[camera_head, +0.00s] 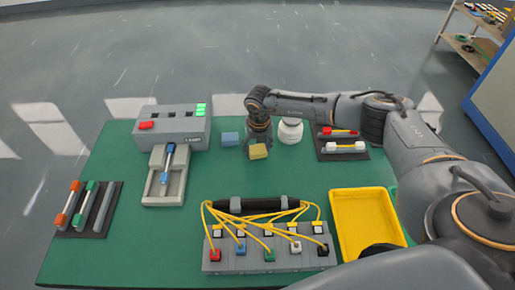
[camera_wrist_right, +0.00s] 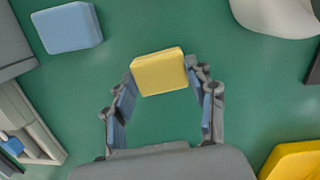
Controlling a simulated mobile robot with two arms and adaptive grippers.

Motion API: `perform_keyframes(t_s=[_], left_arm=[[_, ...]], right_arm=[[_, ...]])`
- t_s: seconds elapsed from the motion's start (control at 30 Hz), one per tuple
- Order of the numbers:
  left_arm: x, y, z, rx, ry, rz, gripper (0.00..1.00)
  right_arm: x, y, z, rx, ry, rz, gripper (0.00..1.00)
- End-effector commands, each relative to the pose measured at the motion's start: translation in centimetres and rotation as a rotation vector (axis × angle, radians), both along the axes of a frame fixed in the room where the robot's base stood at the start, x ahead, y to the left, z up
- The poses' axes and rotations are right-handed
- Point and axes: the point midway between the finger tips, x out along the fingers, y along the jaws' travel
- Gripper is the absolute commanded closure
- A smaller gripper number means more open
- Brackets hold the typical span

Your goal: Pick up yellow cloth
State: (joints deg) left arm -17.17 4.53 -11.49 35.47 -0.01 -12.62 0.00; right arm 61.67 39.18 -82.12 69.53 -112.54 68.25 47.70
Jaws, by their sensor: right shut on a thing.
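The yellow cloth (camera_head: 258,151) is a small folded yellow block near the back middle of the green table. In the right wrist view the yellow cloth (camera_wrist_right: 158,72) sits between the fingertips. My right gripper (camera_head: 258,143) reaches in from the right and points down at the cloth. In the wrist view my right gripper (camera_wrist_right: 162,80) is shut on the cloth, with a finger on each side. Whether the cloth touches the table is hard to tell. My left gripper is not in view.
A blue cloth (camera_head: 230,139) lies just left of the yellow one, and a white round container (camera_head: 290,131) stands close on the right. A grey machine (camera_head: 172,127) is at the back left. A yellow tray (camera_head: 336,225) and a cable block (camera_head: 230,262) are in front.

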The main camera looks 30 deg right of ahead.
Motion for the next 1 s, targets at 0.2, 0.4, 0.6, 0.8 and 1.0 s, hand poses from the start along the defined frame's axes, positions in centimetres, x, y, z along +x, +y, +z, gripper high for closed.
perform_keyframes(t_s=[0.2, 0.4, 0.6, 0.8, 1.0], left_arm=[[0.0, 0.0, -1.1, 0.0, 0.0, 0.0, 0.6], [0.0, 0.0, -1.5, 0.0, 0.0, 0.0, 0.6], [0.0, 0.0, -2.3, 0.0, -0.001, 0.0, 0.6], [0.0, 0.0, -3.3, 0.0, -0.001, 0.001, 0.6], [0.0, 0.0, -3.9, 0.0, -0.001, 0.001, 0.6]], right_arm=[[0.2, 0.0, 2.2, 0.002, -0.006, 0.0, 0.66], [-1.5, 1.5, 5.4, 0.002, -0.005, 0.003, 0.66], [-3.9, 3.5, 9.1, 0.0, -0.006, 0.005, 0.66], [-7.0, 6.2, 10.5, 0.001, -0.003, 0.005, 0.66], [-9.2, 8.1, 11.9, 0.0, -0.002, 0.003, 0.66]])
